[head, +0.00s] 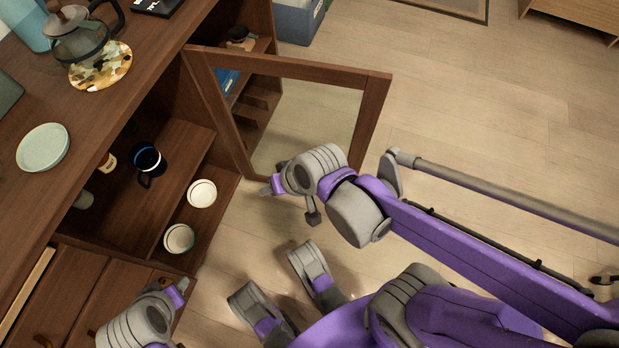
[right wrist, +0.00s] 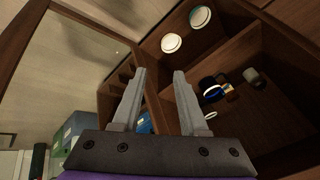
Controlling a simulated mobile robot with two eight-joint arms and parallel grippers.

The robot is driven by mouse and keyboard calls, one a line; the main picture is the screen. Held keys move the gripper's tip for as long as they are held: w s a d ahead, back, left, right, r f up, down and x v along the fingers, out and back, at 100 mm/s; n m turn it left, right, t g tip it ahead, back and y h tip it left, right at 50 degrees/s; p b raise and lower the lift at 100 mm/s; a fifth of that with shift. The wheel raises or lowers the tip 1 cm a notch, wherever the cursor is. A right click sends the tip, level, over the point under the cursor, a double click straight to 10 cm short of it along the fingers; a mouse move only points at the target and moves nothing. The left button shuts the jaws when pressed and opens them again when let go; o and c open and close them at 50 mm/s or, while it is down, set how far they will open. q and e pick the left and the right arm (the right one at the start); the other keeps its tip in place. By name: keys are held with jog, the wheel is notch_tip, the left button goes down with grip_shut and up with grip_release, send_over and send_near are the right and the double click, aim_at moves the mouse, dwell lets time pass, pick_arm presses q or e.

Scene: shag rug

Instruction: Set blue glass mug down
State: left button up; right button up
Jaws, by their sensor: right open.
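The blue mug (head: 147,158), dark with a bright blue and white rim, is inside the open cabinet on its shelf, and looks upright. In the right wrist view the mug (right wrist: 209,86) is right of my fingers and apart from them. My right gripper (right wrist: 158,98) is open with nothing between its fingers. In the head view my right gripper (head: 268,187) is in front of the cabinet, by the open door, and its fingers are hardly visible. My left gripper (head: 181,289) is at the lower left, near the cabinet front; its fingers cannot be made out.
Two bowls (head: 201,193) (head: 179,238) sit near the shelf's front edge. A small jar (head: 107,162) is left of the mug. The framed cabinet door (head: 376,122) stands open beside my right arm. A coffee pot (head: 83,35) and a plate (head: 43,148) are on the cabinet top.

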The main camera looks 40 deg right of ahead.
jog(key=s+d+n+h, duration=0.2)
jog(key=s+d+n, duration=0.1)
jog(key=s+d, duration=0.3)
jog(key=shift+s+h, duration=0.15)
jog(key=shift+h, duration=0.25)
